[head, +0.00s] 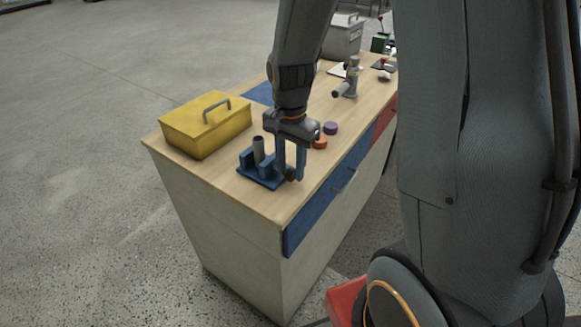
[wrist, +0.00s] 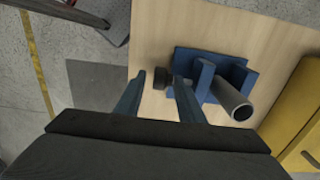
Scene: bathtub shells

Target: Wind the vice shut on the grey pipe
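The blue vice (head: 258,179) stands on the wooden bench top near its front corner; it also shows in the wrist view (wrist: 204,76). The grey pipe (head: 258,149) stands upright between the vice's two jaws; the wrist view shows its hollow end (wrist: 236,104). I cannot tell whether both jaws touch it. A dark round knob (wrist: 160,83) sticks out from the vice's side. My gripper (head: 291,171) points down beside the vice, on the knob's side. In the wrist view my gripper (wrist: 160,77) is open, its fingers on either side of the knob with gaps showing.
A yellow toolbox (head: 206,125) stands left of the vice. Orange (head: 319,143) and purple (head: 331,128) round pieces lie to the right of my gripper. A grey upright fixture (head: 351,78) and a grey box (head: 343,38) stand farther back. The bench edge is close to the vice.

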